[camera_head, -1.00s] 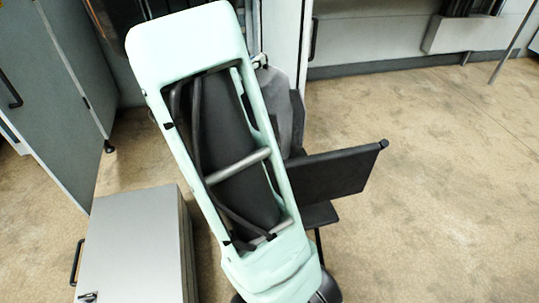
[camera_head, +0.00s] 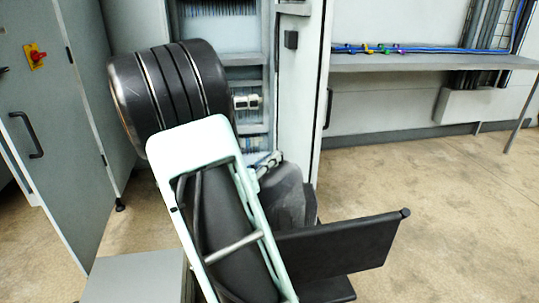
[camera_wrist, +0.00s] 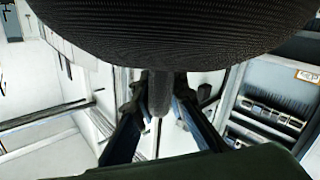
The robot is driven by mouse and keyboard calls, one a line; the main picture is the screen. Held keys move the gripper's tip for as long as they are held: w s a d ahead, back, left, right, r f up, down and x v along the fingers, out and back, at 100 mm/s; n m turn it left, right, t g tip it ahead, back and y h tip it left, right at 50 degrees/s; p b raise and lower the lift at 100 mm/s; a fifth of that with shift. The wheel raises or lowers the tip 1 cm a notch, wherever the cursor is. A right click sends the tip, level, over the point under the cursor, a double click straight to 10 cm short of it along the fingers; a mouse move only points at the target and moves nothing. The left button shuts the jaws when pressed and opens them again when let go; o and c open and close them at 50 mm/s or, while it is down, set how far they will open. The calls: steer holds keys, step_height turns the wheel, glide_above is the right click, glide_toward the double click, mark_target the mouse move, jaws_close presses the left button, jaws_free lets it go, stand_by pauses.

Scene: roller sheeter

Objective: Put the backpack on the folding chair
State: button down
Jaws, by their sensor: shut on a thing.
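The backpack (camera_head: 287,197) is dark grey and shows in the head view behind the pale green link of my arm, which hides part of it. My gripper (camera_head: 268,162) is at its top. In the wrist view, my gripper (camera_wrist: 157,108) is shut on a grey strap or handle, below a large dark woven surface (camera_wrist: 170,25) that looks like the bag. The folding chair (camera_head: 345,249) is black; its back panel and part of its seat (camera_head: 328,290) show, right of and nearer than the backpack. Whether the bag touches the seat is hidden.
A grey metal box (camera_head: 135,280) stands at the lower left. A tall grey cabinet (camera_head: 60,110) is at the left, and an open cabinet with wiring (camera_head: 222,20) is behind. A wall bench (camera_head: 430,63) is at the back right. The floor at right is clear.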

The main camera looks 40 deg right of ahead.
stand_by(0.3)
steer(key=c, duration=2.4)
jaws_free()
steer(key=shift+f, duration=0.3)
steer(key=o, duration=0.5)
steer(key=shift+c, duration=0.2)
steer(key=shift+r, duration=0.1)
steer(key=shift+a, duration=0.15)
steer(key=p+v, duration=0.2)
steer(key=v, duration=1)
